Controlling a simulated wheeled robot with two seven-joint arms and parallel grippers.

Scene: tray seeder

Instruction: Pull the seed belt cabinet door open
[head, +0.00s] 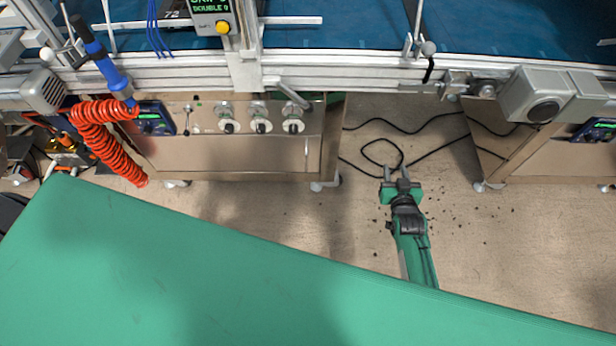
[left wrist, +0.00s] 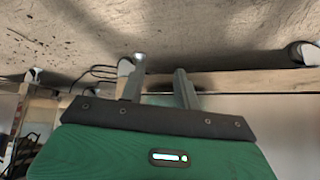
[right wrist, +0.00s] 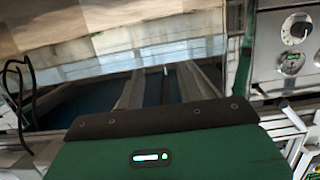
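A steel cabinet (head: 230,155) under the machine frame has knobs on its upper panel and a plain front below. I see no open gap in that front; which panel is the seed belt cabinet door is not labelled. My right gripper (head: 396,176) is open and empty, over the floor to the right of this cabinet and apart from it. In the right wrist view its fingers (right wrist: 162,88) are spread, facing a shiny metal surface. My left gripper (left wrist: 156,85) is open and empty in the left wrist view, near a cabinet's bottom edge and casters; the head view does not show it.
A second steel cabinet (head: 555,155) stands at the right. Black cables (head: 385,150) lie on the floor between the cabinets. A coiled red hose (head: 100,140) hangs at the left cabinet's left end. The floor before the cabinets is clear except for small dark crumbs.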

